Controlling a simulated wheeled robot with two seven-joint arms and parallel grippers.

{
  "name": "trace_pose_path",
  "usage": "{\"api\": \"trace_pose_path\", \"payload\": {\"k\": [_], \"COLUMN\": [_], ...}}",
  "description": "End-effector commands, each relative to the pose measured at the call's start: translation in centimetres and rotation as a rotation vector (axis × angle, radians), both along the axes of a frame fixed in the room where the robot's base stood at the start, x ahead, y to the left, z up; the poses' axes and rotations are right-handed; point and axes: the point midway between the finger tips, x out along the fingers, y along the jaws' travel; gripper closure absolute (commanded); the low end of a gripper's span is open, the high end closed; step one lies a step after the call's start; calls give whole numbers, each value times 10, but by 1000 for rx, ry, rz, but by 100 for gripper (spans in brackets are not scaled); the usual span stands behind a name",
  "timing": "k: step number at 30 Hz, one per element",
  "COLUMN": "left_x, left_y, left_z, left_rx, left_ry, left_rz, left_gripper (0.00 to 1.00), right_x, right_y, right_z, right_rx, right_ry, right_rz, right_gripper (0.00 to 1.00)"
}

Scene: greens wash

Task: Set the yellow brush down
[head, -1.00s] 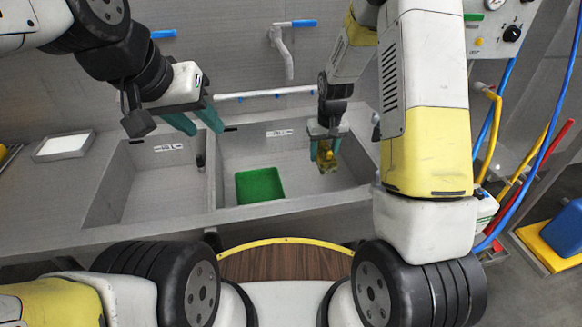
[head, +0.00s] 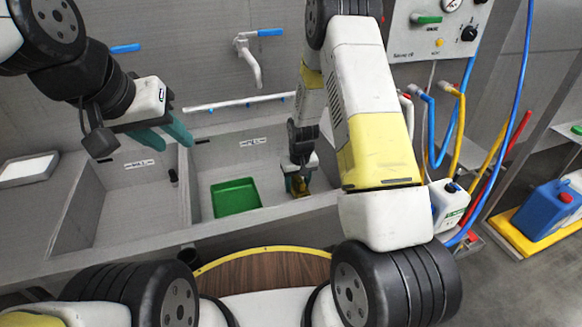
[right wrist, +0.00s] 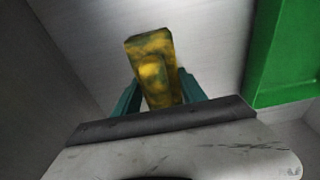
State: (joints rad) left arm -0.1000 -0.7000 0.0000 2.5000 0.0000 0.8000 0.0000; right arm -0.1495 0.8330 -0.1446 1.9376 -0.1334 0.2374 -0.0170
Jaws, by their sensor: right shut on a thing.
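The yellow brush (head: 299,189), mottled with dark green, is in my right gripper (head: 297,185), which is down in the right sink basin (head: 225,160), right of the green tray (head: 236,211). In the right wrist view the brush (right wrist: 152,70) stands out between the teal fingers (right wrist: 157,95), which are shut on it. The pale basin floor is beyond it; I cannot tell whether the brush touches it. My left gripper (head: 176,144) is empty above the divider side of the left basin, its two teal fingers apart.
The tray's green wall (right wrist: 282,60) is close on the right in the wrist view. A blue-handled tap (head: 250,60) and a white pipe (head: 238,102) are on the back wall. Hoses and a white canister (head: 447,205) are at the right.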

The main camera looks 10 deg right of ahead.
Motion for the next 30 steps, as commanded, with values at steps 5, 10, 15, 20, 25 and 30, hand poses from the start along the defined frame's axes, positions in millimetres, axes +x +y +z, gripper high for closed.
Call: {"api": "trace_pose_path", "payload": {"k": [5,10,15,20,25,30], "left_x": [0,0,0,0,0,0], "left_y": [0,0,0,0,0,0], "left_z": [0,0,0,0,0,0], "left_rx": [0,0,0,0,0,0], "left_ry": [0,0,0,0,0,0], "left_rz": [0,0,0,0,0,0], "left_gripper": [64,64,64,64,64,64], "right_x": [0,0,0,0,-2,-8], "right_y": [0,0,0,0,0,-1], "right_z": [-2,-2,-2,1,24,61], "right_rx": [0,0,0,0,1,1], "right_ry": [1,1,0,-1,-4,-5], "right_rz": [0,0,0,0,0,1], "right_gripper": [97,29,29,29,29,29]}}
